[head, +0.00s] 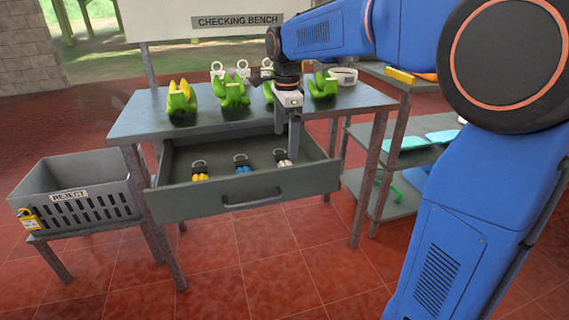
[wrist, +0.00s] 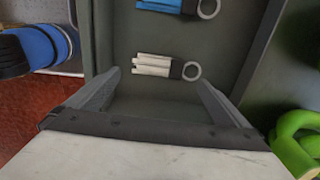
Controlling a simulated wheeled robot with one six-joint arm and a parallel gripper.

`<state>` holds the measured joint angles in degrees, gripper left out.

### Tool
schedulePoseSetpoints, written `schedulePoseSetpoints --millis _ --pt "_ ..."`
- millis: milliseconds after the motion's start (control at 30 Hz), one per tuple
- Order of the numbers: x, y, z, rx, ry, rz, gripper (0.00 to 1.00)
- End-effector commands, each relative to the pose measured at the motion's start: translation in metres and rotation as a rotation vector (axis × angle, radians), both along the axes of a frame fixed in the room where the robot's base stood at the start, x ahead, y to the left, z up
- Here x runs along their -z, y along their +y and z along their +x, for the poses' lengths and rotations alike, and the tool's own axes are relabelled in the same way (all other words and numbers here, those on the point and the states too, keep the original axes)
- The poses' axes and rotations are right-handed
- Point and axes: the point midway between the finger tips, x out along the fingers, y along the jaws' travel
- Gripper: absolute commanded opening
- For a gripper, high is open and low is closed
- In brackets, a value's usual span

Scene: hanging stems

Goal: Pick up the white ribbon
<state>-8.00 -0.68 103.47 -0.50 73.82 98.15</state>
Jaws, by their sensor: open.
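The white ribbon (head: 283,157) lies at the right in the open drawer in the head view, a small pale bundle with a dark band and a ring. In the wrist view the white ribbon (wrist: 155,66) lies flat on the drawer floor, its ring to the right. My gripper (head: 293,150) points down over the right part of the drawer. In the wrist view my gripper (wrist: 160,80) is open and empty, its fingers apart on either side below the ribbon. I cannot tell its exact height above the drawer floor.
A blue ribbon (head: 241,161) and a yellow ribbon (head: 200,171) lie left of the white one in the drawer (head: 250,194). Green and yellow bunches (head: 181,98) stand on the bench top (head: 146,101) behind. A grey reject crate (head: 105,171) is at the left, shelves (head: 408,158) at the right.

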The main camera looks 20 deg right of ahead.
Motion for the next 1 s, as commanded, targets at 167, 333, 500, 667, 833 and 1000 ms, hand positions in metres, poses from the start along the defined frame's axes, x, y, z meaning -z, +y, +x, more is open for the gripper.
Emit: schedulePoseSetpoints --millis 167,333,500,667,833,1000 --pt "0.021 0.0 0.001 0.0 0.001 0.0 1.0" --pt "0.029 -0.001 0.002 0.0 0.001 0.0 1.0" --pt "0.05 -0.003 0.002 0.0 0.002 0.0 1.0" --pt "0.069 -0.003 0.003 0.0 0.001 0.0 1.0" --pt "0.078 -0.003 0.004 0.0 0.0 0.0 1.0" --pt "0.078 -0.003 0.004 0.0 -0.001 0.0 1.0"
